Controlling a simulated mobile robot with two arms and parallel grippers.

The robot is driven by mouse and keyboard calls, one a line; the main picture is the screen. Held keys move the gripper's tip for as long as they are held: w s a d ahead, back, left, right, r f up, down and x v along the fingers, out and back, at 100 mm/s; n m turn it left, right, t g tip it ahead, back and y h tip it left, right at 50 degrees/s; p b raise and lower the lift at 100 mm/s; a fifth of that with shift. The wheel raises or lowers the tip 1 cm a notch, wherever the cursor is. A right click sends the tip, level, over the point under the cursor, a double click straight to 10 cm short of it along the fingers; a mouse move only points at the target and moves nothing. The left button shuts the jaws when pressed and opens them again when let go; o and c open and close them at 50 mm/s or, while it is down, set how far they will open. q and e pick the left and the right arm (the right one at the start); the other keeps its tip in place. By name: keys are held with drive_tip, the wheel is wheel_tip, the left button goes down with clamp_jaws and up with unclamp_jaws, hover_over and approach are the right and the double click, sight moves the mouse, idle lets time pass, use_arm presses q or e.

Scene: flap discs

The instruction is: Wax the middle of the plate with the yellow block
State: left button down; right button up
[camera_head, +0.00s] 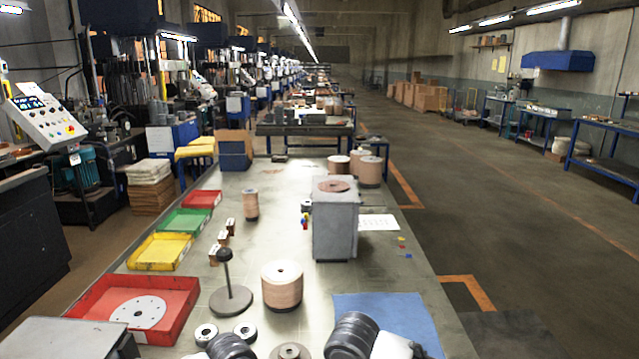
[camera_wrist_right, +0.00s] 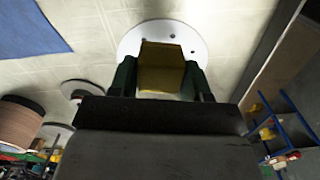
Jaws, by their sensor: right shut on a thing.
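In the right wrist view my right gripper (camera_wrist_right: 160,78) is shut on the yellow block (camera_wrist_right: 161,66), with a dark finger on each side of it. The block is in front of a round white plate (camera_wrist_right: 194,42) with small dark holes, and it hides the plate's middle. I cannot tell whether the block touches the plate. In the head view only dark and white parts of my arms show at the bottom edge; neither gripper is visible there. A similar white disc (camera_head: 138,312) lies in the red tray (camera_head: 185,322) at the front left.
A blue mat (camera_head: 388,316) lies front right on the bench. A copper-coloured spool (camera_head: 282,286), a grey stand (camera_head: 231,300) and several rings stand left of it. A grey box (camera_head: 336,225) is behind. Yellow (camera_head: 162,252) and green (camera_head: 187,221) trays line the left edge.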

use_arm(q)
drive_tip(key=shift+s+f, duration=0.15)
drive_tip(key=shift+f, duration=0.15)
